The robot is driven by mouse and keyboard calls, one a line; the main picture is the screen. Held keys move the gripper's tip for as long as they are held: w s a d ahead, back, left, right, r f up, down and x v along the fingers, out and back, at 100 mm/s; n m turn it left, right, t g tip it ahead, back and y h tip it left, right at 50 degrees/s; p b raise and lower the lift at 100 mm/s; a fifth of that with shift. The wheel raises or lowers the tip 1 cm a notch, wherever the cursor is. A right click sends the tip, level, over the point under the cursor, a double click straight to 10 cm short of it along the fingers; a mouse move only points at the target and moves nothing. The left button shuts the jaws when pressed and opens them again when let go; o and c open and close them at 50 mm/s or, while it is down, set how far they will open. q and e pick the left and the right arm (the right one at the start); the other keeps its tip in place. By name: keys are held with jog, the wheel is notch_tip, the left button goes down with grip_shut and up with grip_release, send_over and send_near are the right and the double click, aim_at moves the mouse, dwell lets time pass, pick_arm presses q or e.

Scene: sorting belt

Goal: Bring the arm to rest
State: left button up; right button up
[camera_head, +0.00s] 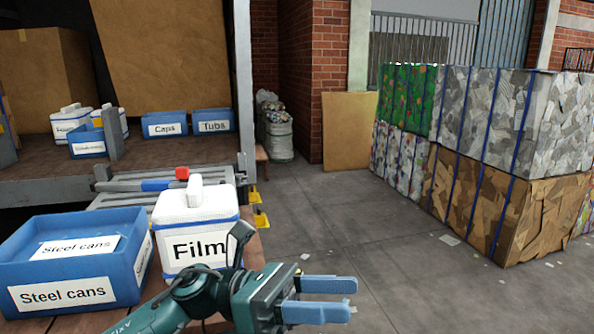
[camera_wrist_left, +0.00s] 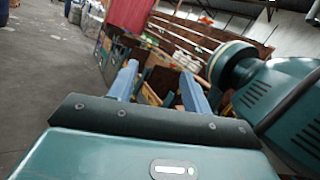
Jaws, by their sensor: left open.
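My left gripper (camera_head: 320,298) reaches in from the bottom of the head view, with its two blue fingers pointing right over the grey floor. The fingers are apart and nothing is between them. In the left wrist view the same two fingers (camera_wrist_left: 160,90) stand apart and empty, with blurred shelves and boxes far behind. The gripper is just right of the white Film tub (camera_head: 195,222), and part of my arm covers the tub's lower right edge. My right gripper is not in either view.
A blue Steel cans bin (camera_head: 135,278) stands left of the tub. Blue Caps (camera_head: 165,124) and Tubs (camera_head: 213,121) bins sit on the platform behind. Strapped bales (camera_head: 490,190) stand at the right. The floor (camera_head: 340,220) between is mostly clear, with scraps.

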pick_arm(q)
jog(key=w+a+f+n+t+y, duration=0.25)
jog(key=f+n+t, duration=0.35)
jog(key=n+t, duration=0.75)
jog(key=w+a+f+n+t+y, duration=0.2)
jog(key=w+a+f+n+t, duration=0.5)
jog(key=n, duration=1.2)
jog(key=s+a+f+n+g+y, duration=0.1)
jog(key=s+a+f+n+y, duration=0.2)
jog(key=s+f+n, duration=0.3)
jog(key=s+a+f+n+g+y, duration=0.2)
jog(key=s+f+n+y, duration=0.3)
jog(key=f, duration=0.5)
jog(key=s+a+f+n+g+y, duration=0.1)
jog(key=s+a+f+n+y, duration=0.3)
jog(key=s+f+n, duration=0.3)
jog(key=shift+f+n, duration=0.45)
jog(key=shift+f, duration=0.45)
jog(key=shift+s, duration=0.1)
